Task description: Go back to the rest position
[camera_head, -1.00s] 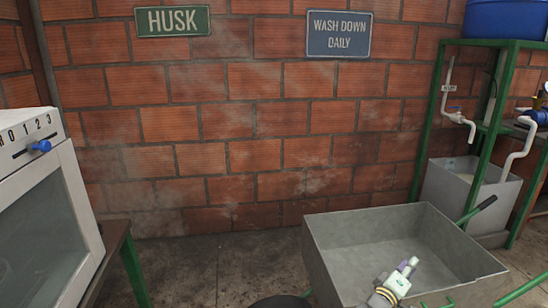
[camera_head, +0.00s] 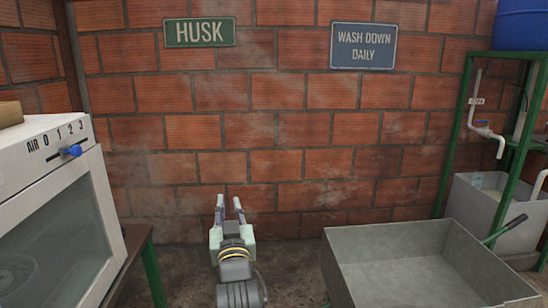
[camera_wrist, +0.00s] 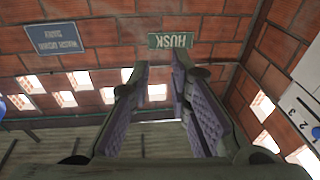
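My gripper (camera_head: 230,206) is raised in the middle of the head view, pointing up and away toward the brick wall. Its two fingers stand apart with a gap between them. In the wrist view my gripper (camera_wrist: 158,75) shows its two purple-padded fingers spread, with nothing between them. The gripper touches nothing that I can see.
A white machine (camera_head: 52,150) with a blue slider knob (camera_head: 75,151) stands on a table at left. A grey metal hopper (camera_head: 400,240) is at right. Behind it is a green frame (camera_head: 458,130) with a blue tank (camera_head: 521,24) and pipes. The brick wall (camera_head: 275,130) is behind.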

